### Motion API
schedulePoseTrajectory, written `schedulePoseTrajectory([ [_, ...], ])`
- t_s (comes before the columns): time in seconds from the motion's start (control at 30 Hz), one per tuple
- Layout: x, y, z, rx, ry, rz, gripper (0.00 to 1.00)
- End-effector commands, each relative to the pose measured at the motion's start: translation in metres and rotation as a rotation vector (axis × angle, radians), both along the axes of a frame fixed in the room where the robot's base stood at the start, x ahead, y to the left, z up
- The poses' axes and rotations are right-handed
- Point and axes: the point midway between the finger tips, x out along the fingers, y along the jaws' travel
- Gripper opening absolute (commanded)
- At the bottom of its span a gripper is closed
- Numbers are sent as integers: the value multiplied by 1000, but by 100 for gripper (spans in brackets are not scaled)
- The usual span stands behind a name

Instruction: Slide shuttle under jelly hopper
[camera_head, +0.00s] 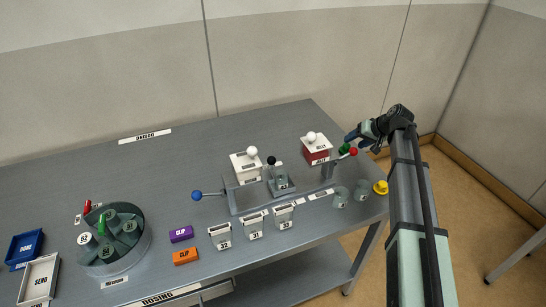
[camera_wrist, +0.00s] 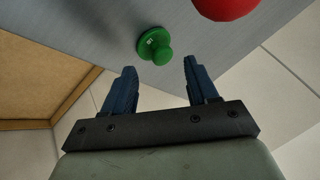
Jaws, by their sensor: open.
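The red-and-white hopper (camera_head: 317,153), with a label that seems to read JELLY and a white ball on top, stands at the right of a grey rail fixture. A small grey carriage (camera_head: 281,185) with a black knob (camera_head: 271,160), seemingly the shuttle, sits left of it, between it and a plain white hopper (camera_head: 246,168). My gripper (camera_head: 364,136) is at the table's right edge, beyond the red hopper. In the wrist view my gripper (camera_wrist: 160,85) is open and empty, with a green knob (camera_wrist: 155,46) just beyond its fingertips. Part of a red ball (camera_wrist: 228,6) shows beyond.
A blue-ball handle (camera_head: 197,195) sticks out left of the fixture; a red-ball handle (camera_head: 353,152) is at its right. Several white labelled containers (camera_head: 253,227) stand in front. Grey cups (camera_head: 340,197) and a yellow piece (camera_head: 380,187) are near the right edge. A round carousel (camera_head: 143,254) stands left.

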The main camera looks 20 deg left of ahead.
Motion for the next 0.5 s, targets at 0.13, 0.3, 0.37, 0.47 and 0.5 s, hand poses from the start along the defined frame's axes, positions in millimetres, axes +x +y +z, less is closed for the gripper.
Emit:
schedulePoseTrajectory([
  [0.13, -30, 57, 25, -66, 62, 88, 58],
  [0.3, -74, 117, 57, -163, 136, 178, 58],
  [0.37, -91, 137, 69, -202, 160, 204, 58],
  [0.47, -120, 166, 90, -268, 199, 243, 58],
  [0.5, -132, 176, 98, -295, 210, 256, 58],
])
